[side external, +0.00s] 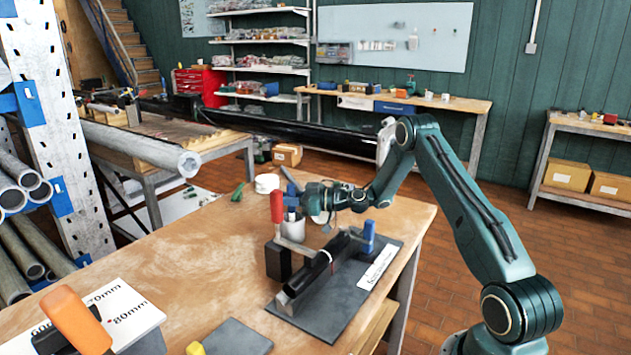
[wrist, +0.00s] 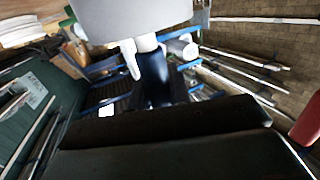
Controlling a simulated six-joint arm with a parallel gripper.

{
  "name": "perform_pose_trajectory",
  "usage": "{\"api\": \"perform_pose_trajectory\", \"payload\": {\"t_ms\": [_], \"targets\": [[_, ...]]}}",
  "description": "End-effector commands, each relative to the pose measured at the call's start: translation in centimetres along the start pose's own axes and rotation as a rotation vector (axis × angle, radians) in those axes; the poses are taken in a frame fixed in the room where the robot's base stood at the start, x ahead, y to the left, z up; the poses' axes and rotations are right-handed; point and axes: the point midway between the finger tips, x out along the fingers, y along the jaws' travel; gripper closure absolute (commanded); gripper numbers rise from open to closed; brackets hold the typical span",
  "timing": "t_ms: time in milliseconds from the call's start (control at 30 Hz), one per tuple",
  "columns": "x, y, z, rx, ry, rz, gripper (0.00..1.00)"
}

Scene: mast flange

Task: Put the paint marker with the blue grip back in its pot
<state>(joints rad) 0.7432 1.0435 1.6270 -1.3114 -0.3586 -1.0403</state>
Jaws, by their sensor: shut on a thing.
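The paint marker, dark blue at its grip, is held in my gripper (side external: 303,194). Its slanting upper part (side external: 290,178) shows above the jaws in the side view. In the wrist view the dark blue grip (wrist: 154,80) shows beyond the dark finger bars, with a white part meeting the pot's edge. The light grey pot (side external: 293,227) stands on the bench just below my gripper; it fills the top of the wrist view (wrist: 130,14). I cannot tell whether the marker's lower end is inside the pot or only at its rim.
A clamp's red handle (side external: 277,206) stands close left of the pot, also at the right edge of the wrist view (wrist: 306,122). A dark bar and a blue clamp handle (side external: 369,236) sit on a grey mat (side external: 345,305) in front. The bench's left middle (side external: 180,250) is clear.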

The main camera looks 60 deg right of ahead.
Motion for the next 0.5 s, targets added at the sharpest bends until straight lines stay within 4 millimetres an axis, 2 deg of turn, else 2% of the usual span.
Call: {"api": "perform_pose_trajectory", "payload": {"t_ms": [133, 167, 267, 500], "targets": [[0.00, 0.00, -0.02, 0.000, 0.000, 0.000, 1.00], [0.00, 0.00, -0.02, 0.000, 0.000, 0.000, 0.77], [0.00, 0.00, -0.02, 0.000, 0.000, 0.000, 0.57], [0.00, 0.00, 0.00, 0.000, 0.000, 0.000, 0.55]]}}
